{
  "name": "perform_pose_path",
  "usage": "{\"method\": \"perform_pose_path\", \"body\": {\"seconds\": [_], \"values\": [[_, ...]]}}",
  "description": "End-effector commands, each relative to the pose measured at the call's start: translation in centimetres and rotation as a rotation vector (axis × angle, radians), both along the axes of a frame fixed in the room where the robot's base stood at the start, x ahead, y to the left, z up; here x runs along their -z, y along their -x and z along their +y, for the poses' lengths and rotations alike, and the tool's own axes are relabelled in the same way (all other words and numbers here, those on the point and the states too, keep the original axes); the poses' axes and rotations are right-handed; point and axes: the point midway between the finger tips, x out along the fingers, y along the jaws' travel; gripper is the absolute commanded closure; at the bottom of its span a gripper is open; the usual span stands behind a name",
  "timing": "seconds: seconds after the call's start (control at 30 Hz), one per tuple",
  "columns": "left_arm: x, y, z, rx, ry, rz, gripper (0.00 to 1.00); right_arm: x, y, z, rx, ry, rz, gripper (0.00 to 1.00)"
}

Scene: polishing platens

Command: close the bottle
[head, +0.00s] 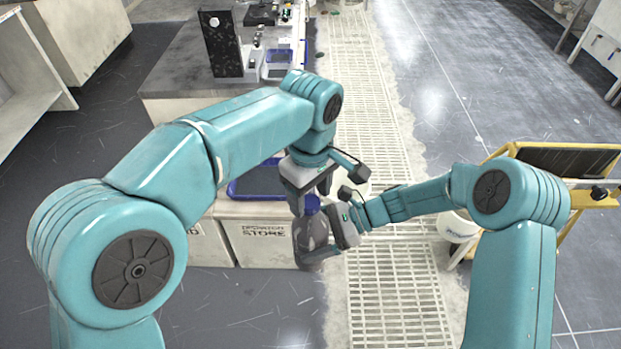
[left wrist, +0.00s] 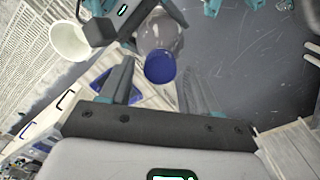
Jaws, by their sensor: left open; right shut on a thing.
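The bottle (head: 311,236) is a grey, see-through vessel, held upright in front of the bench. Its blue cap (head: 309,204) sits at the top; whether it is screwed tight I cannot tell. My right gripper (head: 329,242) is shut on the bottle's body from the right. My left gripper (head: 311,194) is open, pointing down just above the cap. In the left wrist view, the cap (left wrist: 160,67) lies between the two spread fingers of the left gripper (left wrist: 155,78), with gaps at both sides. The bottle body (left wrist: 163,32) shows beyond it, beside my right gripper (left wrist: 115,22).
A blue tray (head: 248,188) is on the bench just behind the left gripper. White boxes (head: 265,243) stand below it. A white bucket (head: 457,229) and a yellow-framed stand (head: 573,203) are at the right. The grating floor (head: 395,300) in front is clear.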

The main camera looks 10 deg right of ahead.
Motion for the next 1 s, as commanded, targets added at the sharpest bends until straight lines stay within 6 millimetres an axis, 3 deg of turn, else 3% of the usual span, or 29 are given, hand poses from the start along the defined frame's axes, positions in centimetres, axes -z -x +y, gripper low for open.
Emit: {"method": "perform_pose_path", "body": {"seconds": [0.37,0.57,0.87,1.0], "values": [[0.67,0.0,0.0,0.0,0.0,0.0,0.39,-0.02,0.0,0.0,0.0,0.0,0.0,0.99],[0.65,0.01,-0.01,0.001,0.0,0.0,0.99,-0.02,-0.01,0.0,0.0,0.0,0.0,0.99],[0.63,0.0,-0.01,0.012,0.0,-0.001,1.0,-0.02,0.0,0.01,0.0,0.0,0.0,0.99],[0.64,0.0,-0.02,0.187,0.0,-0.001,1.0,-0.02,0.0,0.01,0.0,0.0,0.0,0.99]]}}
